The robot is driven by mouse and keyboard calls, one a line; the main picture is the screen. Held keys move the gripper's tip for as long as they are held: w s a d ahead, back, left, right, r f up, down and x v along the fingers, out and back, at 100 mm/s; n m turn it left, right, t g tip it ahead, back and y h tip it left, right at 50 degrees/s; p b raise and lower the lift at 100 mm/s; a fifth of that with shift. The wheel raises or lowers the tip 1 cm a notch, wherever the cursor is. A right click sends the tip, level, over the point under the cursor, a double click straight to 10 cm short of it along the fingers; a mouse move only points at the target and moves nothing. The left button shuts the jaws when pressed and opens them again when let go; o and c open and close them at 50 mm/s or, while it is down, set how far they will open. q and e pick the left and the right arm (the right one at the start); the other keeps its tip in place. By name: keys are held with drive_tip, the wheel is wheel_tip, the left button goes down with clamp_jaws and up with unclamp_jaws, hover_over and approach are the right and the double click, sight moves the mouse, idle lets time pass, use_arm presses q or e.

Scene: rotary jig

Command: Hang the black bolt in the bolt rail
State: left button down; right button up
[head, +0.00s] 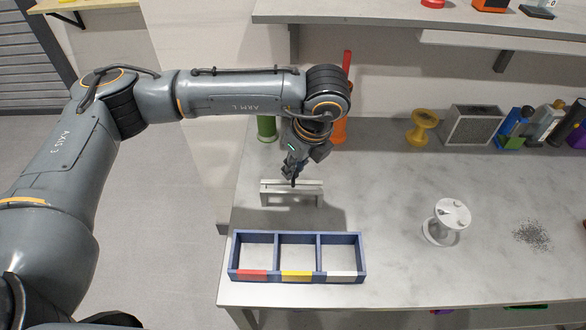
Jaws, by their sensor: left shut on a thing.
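The bolt rail (291,198) is a pale, low stand with a slotted top, on the worktable behind the three-part tray. My left gripper (293,174) points down from above onto the middle of the rail. It is shut on the black bolt (294,182), of which only a small dark piece shows below the fingers at the rail's top edge. I cannot tell whether the bolt sits in the slot or is just above it. My right gripper is not in view.
A blue tray (323,237) with red, yellow and white front labels stands in front of the rail. A white rotary jig (436,238) and a pile of grey bits (532,235) are to the right. A yellow spool (423,126), a grey box (472,125) and bottles line the back.

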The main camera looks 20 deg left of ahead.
use_arm(q)
drive_tip(key=shift+w+a+f, duration=0.25)
drive_tip(key=shift+w+f, duration=0.2)
drive_tip(key=shift+f, duration=0.2)
drive_tip(key=shift+d+x, duration=0.2)
drive_tip(key=shift+x, duration=1.1)
drive_tip(key=shift+d+x, duration=0.25)
drive_tip(key=shift+x, duration=1.05)
drive_tip(key=c, duration=1.2)
unclamp_jaws()
drive_tip(key=shift+p, duration=0.35)
